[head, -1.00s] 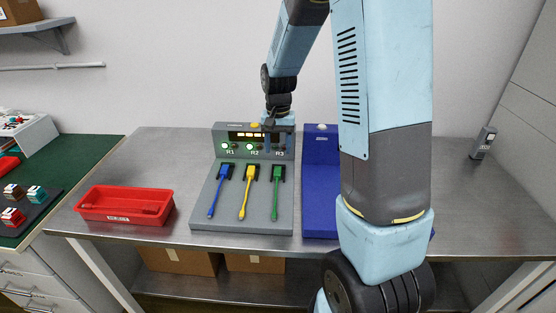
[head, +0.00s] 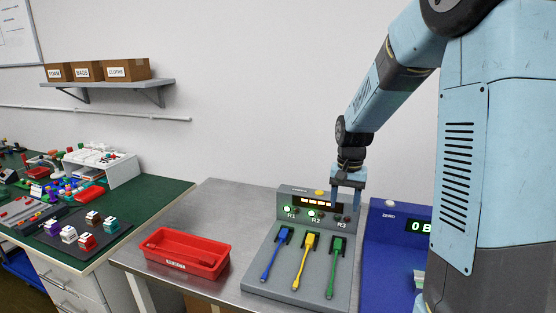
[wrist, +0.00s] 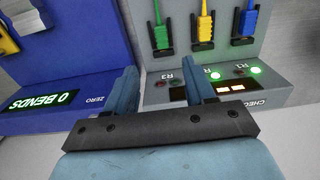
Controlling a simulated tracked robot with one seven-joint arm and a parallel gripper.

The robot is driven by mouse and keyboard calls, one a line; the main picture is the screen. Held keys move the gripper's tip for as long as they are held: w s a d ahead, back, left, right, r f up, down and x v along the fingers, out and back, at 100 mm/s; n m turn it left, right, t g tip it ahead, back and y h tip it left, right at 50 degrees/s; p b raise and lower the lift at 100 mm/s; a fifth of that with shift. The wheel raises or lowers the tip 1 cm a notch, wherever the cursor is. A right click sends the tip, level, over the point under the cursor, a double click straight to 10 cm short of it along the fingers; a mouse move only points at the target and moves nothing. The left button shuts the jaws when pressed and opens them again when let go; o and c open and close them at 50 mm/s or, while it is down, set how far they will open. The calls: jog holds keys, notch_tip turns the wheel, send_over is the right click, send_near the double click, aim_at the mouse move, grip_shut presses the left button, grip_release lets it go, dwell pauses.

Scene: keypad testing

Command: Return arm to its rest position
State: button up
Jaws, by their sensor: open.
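My gripper (head: 347,198) is open and empty. In the head view it hangs pointing down in front of the right end of the grey test panel (head: 284,207), near the label R3. My arm reaches in from the upper right. In the wrist view my gripper (wrist: 163,95) has its two fingers apart with nothing between them. The grey panel (wrist: 275,95) lies beyond the fingers to the right. Whether a finger touches the panel cannot be told.
Blue, yellow and green cables (head: 304,262) lie on the grey unit. A blue unit (head: 381,235) stands to its right, partly hidden by my arm; its display reads "0 BENDS" in the wrist view (wrist: 42,100). A red tray (head: 187,253) sits left. A green bench (head: 150,205) and wall shelf (head: 110,83) lie further left.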

jog(key=s+r+n+t, duration=0.2)
jog(key=s+r, duration=0.6)
jog(key=s, duration=0.4)
jog(key=s+r+n+t, duration=0.2)
jog(key=s+r, duration=0.5)
jog(key=s, duration=0.5)
jog(key=shift+s+a+r+t, duration=0.25)
jog(key=shift+s+r+t, duration=0.1)
jog(key=shift+t, duration=0.45)
